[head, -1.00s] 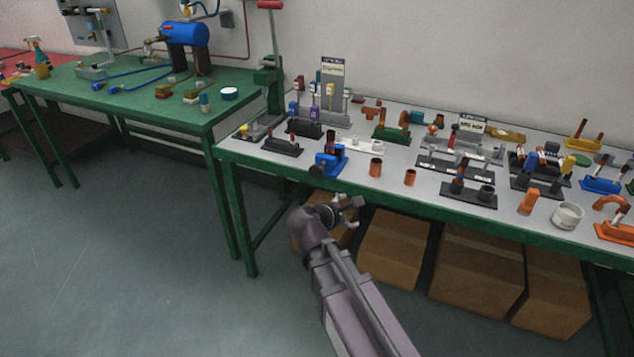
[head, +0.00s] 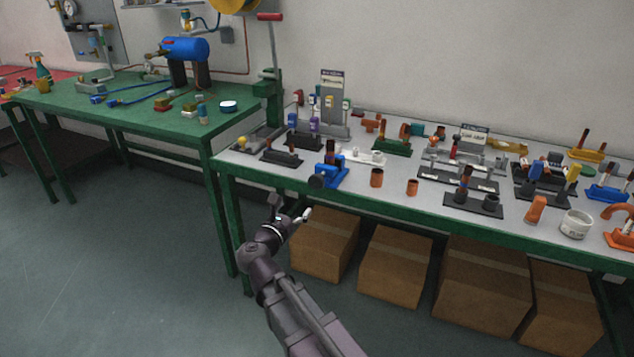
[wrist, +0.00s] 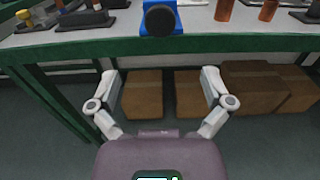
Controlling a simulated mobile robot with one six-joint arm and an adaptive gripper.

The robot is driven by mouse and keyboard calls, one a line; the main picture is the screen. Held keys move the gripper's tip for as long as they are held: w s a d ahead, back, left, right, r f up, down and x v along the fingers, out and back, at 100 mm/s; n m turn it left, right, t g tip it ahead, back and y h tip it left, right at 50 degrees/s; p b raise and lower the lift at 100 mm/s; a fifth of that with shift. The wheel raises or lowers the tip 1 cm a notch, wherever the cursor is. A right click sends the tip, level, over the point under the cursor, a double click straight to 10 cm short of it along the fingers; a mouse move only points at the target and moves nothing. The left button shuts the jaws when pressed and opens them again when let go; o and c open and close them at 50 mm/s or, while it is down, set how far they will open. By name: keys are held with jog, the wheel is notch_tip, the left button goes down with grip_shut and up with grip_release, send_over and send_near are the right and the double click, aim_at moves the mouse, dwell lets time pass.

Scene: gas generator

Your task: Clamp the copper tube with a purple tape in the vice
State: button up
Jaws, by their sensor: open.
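The blue vice (head: 328,175) stands at the front edge of the grey-topped table, and its dark round end faces out. It also shows at the top centre of the wrist view (wrist: 160,18). A copper-brown upright piece (head: 329,149) shows at the vice; I cannot tell whether it is clamped. I cannot make out purple tape on any copper tube. My gripper (head: 288,209) is in front of the table, below and left of the vice. In the wrist view my gripper (wrist: 160,88) has its fingers wide apart with nothing between them.
Two short copper pieces (head: 377,178) (head: 412,187) stand right of the vice. Black holders (head: 473,203) and many fittings crowd the grey table. Cardboard boxes (head: 395,265) sit beneath it. A green table (head: 130,108) stands left, with open floor (head: 120,270) in front.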

aim_at(315, 182)
jog(key=shift+w, duration=0.15)
jog(key=x, duration=1.3)
jog(key=shift+w+d, duration=0.15)
jog(key=shift+w, duration=0.05)
jog(key=c, duration=1.1)
jog(key=shift+d, duration=0.25)
jog(key=shift+a, duration=0.2)
